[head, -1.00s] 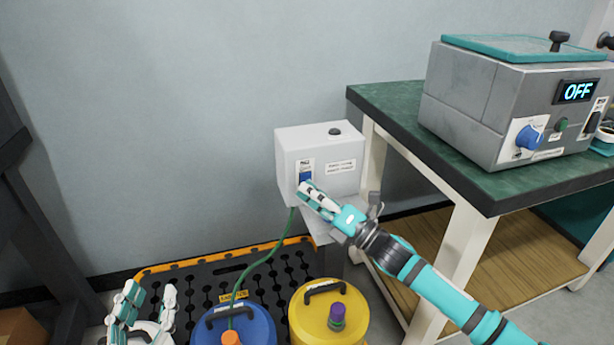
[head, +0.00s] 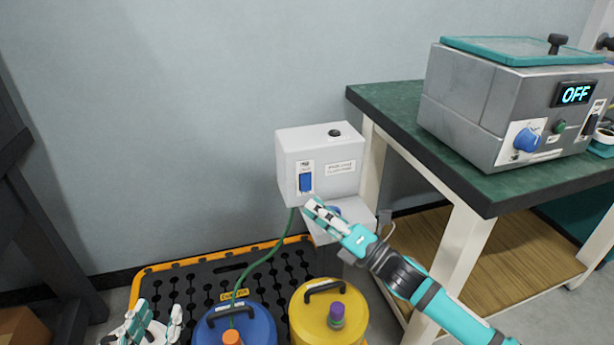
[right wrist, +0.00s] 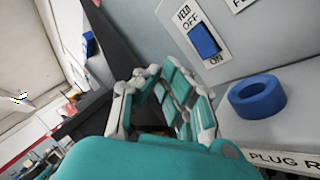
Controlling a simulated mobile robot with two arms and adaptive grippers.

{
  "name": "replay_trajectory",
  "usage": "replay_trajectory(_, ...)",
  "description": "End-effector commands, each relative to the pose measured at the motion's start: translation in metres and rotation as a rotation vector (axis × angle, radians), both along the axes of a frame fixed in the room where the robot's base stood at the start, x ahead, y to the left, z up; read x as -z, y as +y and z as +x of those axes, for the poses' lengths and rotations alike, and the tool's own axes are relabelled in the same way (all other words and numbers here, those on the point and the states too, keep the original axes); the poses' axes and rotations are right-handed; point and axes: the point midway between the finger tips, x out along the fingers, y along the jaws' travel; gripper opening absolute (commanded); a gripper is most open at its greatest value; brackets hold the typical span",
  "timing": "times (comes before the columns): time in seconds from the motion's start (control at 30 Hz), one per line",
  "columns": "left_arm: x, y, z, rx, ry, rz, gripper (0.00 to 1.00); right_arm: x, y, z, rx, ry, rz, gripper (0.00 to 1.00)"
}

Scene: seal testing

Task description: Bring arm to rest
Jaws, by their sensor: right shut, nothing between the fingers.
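My right gripper (head: 314,209) is shut and empty. It is just below and in front of the white switch box (head: 333,184), apart from the box's blue rocker switch (head: 306,182). In the right wrist view the gripper's fingers (right wrist: 150,75) are drawn together. The blue switch (right wrist: 204,40), marked OFF and ON, is beyond them, and a blue ring (right wrist: 258,96) is to their right. My left gripper (head: 152,312) is at the bottom left with both fingers raised and a gap between them, holding nothing visible.
A green-topped bench (head: 395,112) at the right carries a grey machine (head: 475,110) whose display reads OFF. A blue drum (head: 255,325) and a yellow drum (head: 310,325) stand on a black pallet with an orange rim (head: 150,268). A green hose (head: 262,262) runs from the box to the blue drum.

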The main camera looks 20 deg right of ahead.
Motion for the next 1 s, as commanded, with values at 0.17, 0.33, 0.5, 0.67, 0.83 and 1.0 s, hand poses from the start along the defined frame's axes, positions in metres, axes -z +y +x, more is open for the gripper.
replay_trajectory(0.17,0.004,0.001,-0.001,-0.002,0.022,0.006,0.4,0.001,0.0,-0.005,0.0,-0.001,-0.001,0.0)
replay_trajectory(0.33,0.004,0.001,-0.001,-0.002,0.021,0.006,0.4,0.001,0.0,-0.004,0.0,-0.001,-0.001,0.0)
replay_trajectory(0.5,0.004,0.001,0.0,-0.001,0.019,0.006,0.4,0.007,0.011,-0.015,-0.015,0.095,0.114,0.0)
replay_trajectory(0.67,0.004,0.001,0.0,-0.001,0.019,0.006,0.4,0.02,0.036,-0.051,-0.045,0.435,0.55,0.0)
replay_trajectory(0.83,0.003,0.001,0.0,-0.001,0.019,0.006,0.4,0.029,0.041,-0.085,-0.044,0.74,1.0,0.0)
replay_trajectory(1.0,0.003,0.001,0.0,-0.001,0.019,0.006,0.4,0.034,0.037,-0.11,-0.026,0.924,1.324,0.0)
